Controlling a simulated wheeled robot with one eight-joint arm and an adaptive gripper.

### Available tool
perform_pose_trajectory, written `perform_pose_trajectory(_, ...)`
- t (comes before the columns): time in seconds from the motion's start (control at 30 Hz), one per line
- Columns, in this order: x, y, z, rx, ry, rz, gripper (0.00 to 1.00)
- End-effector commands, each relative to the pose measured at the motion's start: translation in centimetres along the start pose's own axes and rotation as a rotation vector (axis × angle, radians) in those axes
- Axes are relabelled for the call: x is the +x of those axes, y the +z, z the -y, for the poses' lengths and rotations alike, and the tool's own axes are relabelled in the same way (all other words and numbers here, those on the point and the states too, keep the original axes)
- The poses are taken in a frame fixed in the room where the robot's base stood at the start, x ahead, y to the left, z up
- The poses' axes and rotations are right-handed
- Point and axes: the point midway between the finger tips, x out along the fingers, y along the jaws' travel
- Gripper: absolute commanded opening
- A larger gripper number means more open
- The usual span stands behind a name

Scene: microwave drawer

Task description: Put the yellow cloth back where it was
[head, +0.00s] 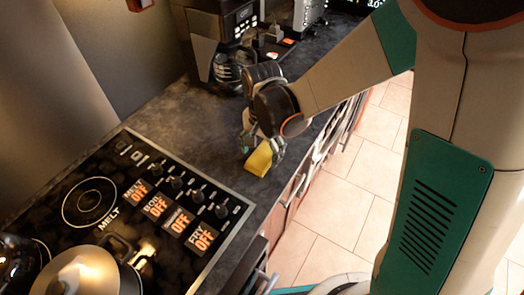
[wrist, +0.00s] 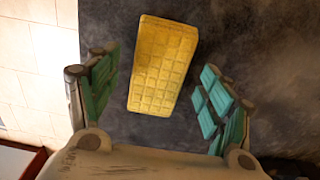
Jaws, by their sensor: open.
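The yellow cloth (head: 259,160) looks like a folded yellow block and rests on the dark counter near its front edge, to the right of the stove. The cloth also shows in the wrist view (wrist: 163,66), with a grid pattern on its top, slightly tilted. My gripper (head: 262,148) is over the cloth in the head view. In the wrist view my gripper (wrist: 158,100) is open, with one green-padded finger on each side of the cloth and a gap on both sides. The fingers do not appear to touch it.
The stove (head: 140,210) has knobs, OFF labels and a pot (head: 85,272) at the lower left. A coffee machine (head: 212,40) stands at the back of the counter. The dark counter (head: 165,115) is bare left of my gripper. Drawers and tiled floor (head: 340,210) lie right of the counter edge.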

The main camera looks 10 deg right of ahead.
Motion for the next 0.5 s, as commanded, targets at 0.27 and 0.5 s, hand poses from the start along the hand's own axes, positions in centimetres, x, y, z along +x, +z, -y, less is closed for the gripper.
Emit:
perform_pose_trajectory(0.27, -5.5, 0.0, 0.0, 0.0, 0.0, 0.0, 0.73)
perform_pose_trajectory(0.5, -8.8, 0.0, 0.0, 0.0, 0.0, 0.0, 0.73)
